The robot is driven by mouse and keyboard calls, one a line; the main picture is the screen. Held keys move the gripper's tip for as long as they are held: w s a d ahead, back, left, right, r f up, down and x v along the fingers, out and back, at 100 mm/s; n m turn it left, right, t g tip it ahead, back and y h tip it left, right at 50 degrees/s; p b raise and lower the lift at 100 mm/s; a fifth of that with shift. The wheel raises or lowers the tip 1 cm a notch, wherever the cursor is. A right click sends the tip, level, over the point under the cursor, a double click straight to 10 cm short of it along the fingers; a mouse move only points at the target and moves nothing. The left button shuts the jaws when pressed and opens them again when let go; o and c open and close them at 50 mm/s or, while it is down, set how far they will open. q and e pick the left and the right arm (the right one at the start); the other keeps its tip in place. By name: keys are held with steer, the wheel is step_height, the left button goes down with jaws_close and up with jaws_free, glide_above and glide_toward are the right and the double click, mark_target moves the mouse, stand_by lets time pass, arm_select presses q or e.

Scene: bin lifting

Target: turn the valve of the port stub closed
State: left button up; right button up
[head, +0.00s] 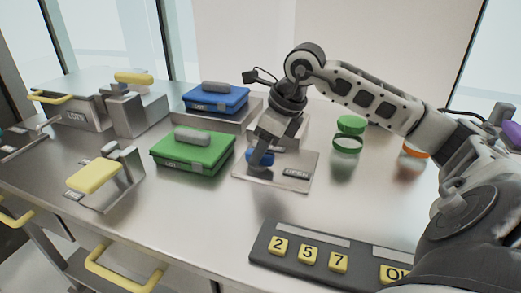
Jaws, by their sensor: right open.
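The port stub is a flat metal plate (283,184) with a small dark label, near the middle of the table. A blue part (267,161), which looks like its valve handle, shows low on the plate beneath my right gripper. My right gripper (262,152) reaches down from the upper right, its fingers at the blue part. The fingers are open; whether they touch the blue part I cannot tell. The gripper hides much of the stub and the handle's angle. My left gripper is not in view.
A green case (192,155) lies just left of the plate, with a blue case (216,99) behind it. A yellow-handled fixture (95,176) stands farther left. A green jar (347,144) stands at right. A keypad panel (320,262) is at the front edge.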

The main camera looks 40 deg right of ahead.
steer(key=shift+w+a+f, duration=0.1)
steer(key=shift+w+f, duration=0.1)
steer(key=shift+f, duration=0.3)
jaws_close()
